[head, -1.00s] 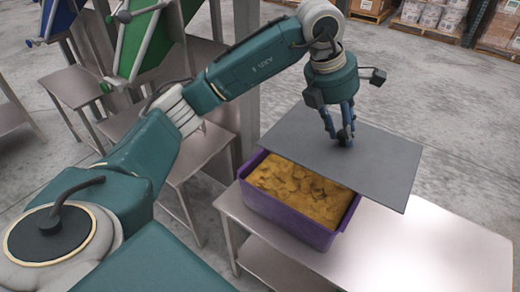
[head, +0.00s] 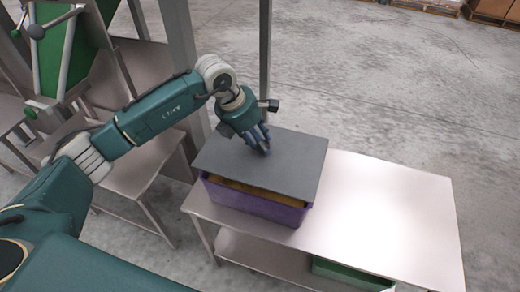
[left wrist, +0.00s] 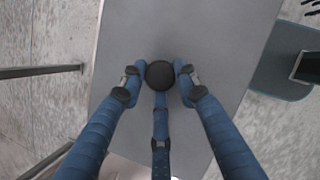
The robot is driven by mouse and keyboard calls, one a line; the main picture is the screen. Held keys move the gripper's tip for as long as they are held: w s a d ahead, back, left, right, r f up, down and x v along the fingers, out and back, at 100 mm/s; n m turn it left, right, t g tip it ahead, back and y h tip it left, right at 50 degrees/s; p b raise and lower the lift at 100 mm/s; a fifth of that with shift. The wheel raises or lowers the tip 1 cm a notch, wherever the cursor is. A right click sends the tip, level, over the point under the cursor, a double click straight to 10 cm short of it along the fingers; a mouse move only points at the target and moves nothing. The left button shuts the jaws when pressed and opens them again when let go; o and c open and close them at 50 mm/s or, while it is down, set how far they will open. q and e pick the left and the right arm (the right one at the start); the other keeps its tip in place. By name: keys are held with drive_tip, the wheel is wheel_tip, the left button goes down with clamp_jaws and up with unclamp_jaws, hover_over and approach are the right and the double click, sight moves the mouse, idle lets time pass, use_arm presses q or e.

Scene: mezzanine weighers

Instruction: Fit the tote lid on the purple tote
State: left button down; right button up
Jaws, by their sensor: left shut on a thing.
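My left gripper (head: 264,150) is shut on the round dark knob of the grey tote lid (head: 235,163), a flat rectangular panel. The left wrist view shows the fingers (left wrist: 160,80) closed around the knob (left wrist: 160,72) and the lid (left wrist: 205,38) beneath. The purple tote (head: 250,207) stands on the table under the lid. The lid covers most of its top. A strip of yellow-brown contents (head: 258,191) shows between the lid's front edge and the tote's front wall, so the lid looks raised there. The tote's back rim is hidden. My right gripper is out of view.
The metal table (head: 390,210) is bare to the right of the tote. A green bin (head: 350,274) sits on its lower shelf. Metal posts (head: 184,65) rise behind my left arm. Another bench (head: 140,165) and a green sloped chute (head: 65,58) are at the left.

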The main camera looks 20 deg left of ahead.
sight(261, 153)
use_arm(q)
drive_tip(key=shift+d+f, duration=0.1)
drive_tip(key=shift+f, duration=0.55)
wheel_tip(261, 153, down, 4)
drive_tip(key=shift+p, duration=0.6)
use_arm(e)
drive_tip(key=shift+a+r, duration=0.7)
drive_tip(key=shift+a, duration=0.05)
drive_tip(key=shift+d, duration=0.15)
use_arm(q)
drive_tip(key=shift+f, duration=0.2)
drive_tip(key=c, duration=1.3)
unclamp_jaws()
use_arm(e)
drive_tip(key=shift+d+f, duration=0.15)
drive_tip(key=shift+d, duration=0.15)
use_arm(q)
drive_tip(key=shift+r, duration=0.15)
